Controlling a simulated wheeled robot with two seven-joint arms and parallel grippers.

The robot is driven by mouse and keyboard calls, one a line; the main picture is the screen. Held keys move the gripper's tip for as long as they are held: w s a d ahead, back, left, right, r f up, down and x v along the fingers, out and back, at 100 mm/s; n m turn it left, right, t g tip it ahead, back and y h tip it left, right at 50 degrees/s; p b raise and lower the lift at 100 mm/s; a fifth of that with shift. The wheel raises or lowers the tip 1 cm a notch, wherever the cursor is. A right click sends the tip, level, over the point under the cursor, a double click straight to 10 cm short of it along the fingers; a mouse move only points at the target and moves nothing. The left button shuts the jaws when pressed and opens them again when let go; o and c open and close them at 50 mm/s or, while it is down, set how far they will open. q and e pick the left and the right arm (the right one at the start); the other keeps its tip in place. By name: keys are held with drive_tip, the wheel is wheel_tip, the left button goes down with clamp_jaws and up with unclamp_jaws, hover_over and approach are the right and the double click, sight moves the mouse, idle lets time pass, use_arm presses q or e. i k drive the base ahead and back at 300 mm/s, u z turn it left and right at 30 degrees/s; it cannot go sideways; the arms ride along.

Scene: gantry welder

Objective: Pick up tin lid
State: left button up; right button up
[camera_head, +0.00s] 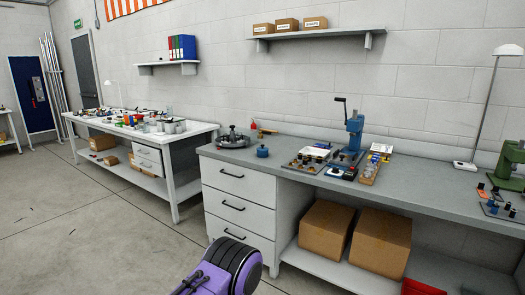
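I cannot single out a tin lid for certain at this distance. A round grey metal piece with an upright knob (232,140) sits at the left end of the near grey workbench (400,179). A small blue round piece with a knob on top (262,152) stands just right of it. Several small grey cans (170,127) stand among clutter on the far left table (196,131). Neither gripper shows. A purple and black part of mine rises at the bottom centre, well apart from the benches.
A blue hand press (354,130) and small trays stand mid-bench. Cardboard boxes (380,242) fill the lower shelf beside the drawers (238,205). The floor at left is mostly clear.

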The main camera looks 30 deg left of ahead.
sight(262, 149)
drive_tip(key=u, duration=2.3)
drive_tip(key=i, duration=5.95)
drive_tip(key=z, duration=4.6)
